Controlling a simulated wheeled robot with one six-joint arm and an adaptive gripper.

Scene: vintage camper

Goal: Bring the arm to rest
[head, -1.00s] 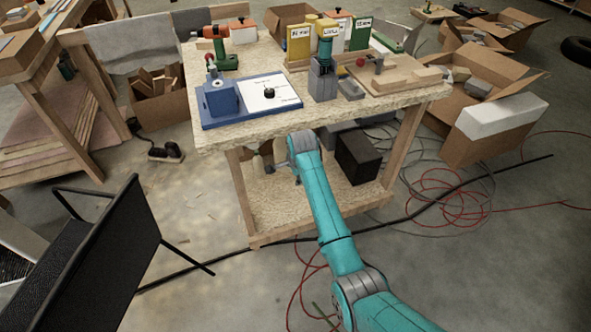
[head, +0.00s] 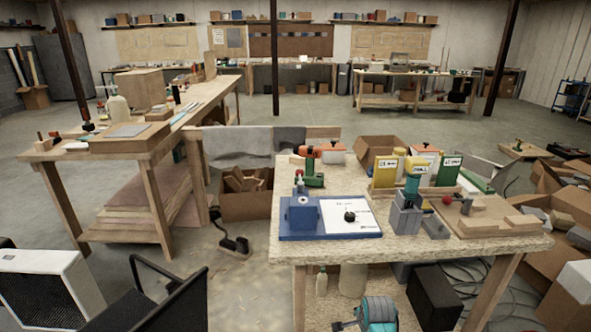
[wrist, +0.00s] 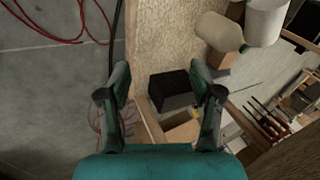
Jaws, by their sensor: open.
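My gripper (wrist: 160,84) is open in the wrist view, with its two dark teal fingers spread and nothing held between them. A black box (wrist: 172,92) shows in the gap beyond the fingers, apart from them. In the head view only a teal and grey part of my arm (head: 378,312) shows at the bottom edge, in front of the workbench (head: 300,253). The rest of my arm is out of that view.
The workbench top carries a blue fixture (head: 303,214), a white board (head: 350,217) and several bins. The black box also shows under it (head: 434,295). A black chair (head: 150,305) stands at left. Open cartons (head: 565,215) crowd the right.

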